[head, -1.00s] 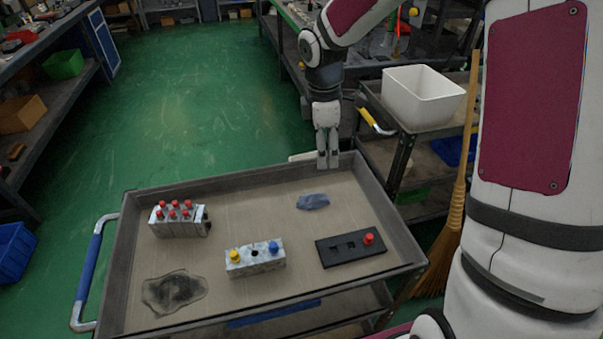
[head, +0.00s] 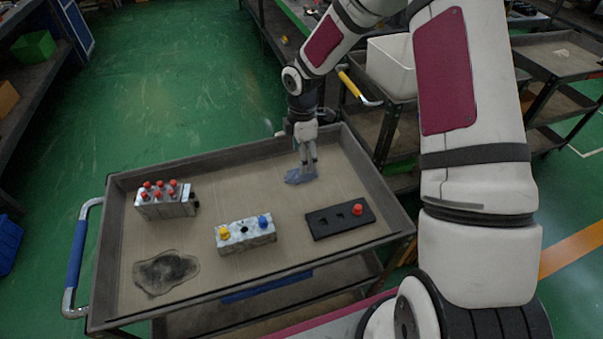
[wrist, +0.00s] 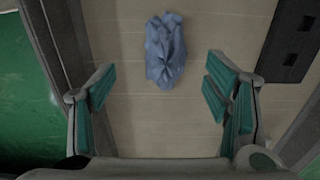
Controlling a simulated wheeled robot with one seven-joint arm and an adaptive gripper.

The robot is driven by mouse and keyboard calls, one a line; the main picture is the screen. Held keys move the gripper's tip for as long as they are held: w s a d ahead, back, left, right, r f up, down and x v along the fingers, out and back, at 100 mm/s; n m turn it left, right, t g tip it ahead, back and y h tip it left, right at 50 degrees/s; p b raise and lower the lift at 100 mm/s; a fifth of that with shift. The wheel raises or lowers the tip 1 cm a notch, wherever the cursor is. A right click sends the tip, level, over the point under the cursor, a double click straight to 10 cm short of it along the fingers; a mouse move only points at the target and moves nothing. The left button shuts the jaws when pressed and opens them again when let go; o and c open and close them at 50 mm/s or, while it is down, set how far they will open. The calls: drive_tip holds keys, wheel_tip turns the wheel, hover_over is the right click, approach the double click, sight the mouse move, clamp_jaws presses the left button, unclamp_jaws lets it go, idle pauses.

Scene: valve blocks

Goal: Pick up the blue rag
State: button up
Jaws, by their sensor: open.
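The blue rag (head: 300,176) lies crumpled on the cart's tray, near its far right part. In the wrist view the blue rag (wrist: 165,50) lies ahead of the fingers, roughly centred between them. My gripper (head: 308,163) points down just over the rag in the head view. In the wrist view my gripper (wrist: 160,88) is open, with its green finger pads wide apart and nothing between them. I cannot tell the exact height of the fingertips above the tray.
The cart tray (head: 205,198) has raised rims. It holds a black block with a red knob (head: 338,220), a grey block with yellow and blue knobs (head: 245,237), a block with several red caps (head: 167,204) and a dark stain (head: 165,272). A white bin (head: 390,68) stands behind.

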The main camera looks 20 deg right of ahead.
drive_tip(key=f, duration=0.2)
drive_tip(key=s+f, duration=0.1)
drive_tip(key=f, duration=0.1)
drive_tip(key=shift+a, duration=0.25)
drive_tip(key=shift+w+f, duration=0.1)
drive_tip(key=shift+f, duration=0.5)
drive_tip(key=c, duration=1.3)
drive_tip(key=shift+o, duration=0.2)
drive_tip(key=shift+r, duration=0.15)
drive_tip(key=shift+r, duration=0.25)
drive_tip(key=r, duration=0.3)
drive_tip(key=shift+s+d, duration=0.1)
drive_tip(key=shift+s, duration=0.15)
drive_tip(key=s, duration=1)
drive_tip(key=s+r, duration=0.1)
drive_tip(key=s, duration=0.4)
drive_tip(key=shift+s+r, duration=0.1)
drive_tip(key=shift+s, duration=0.15)
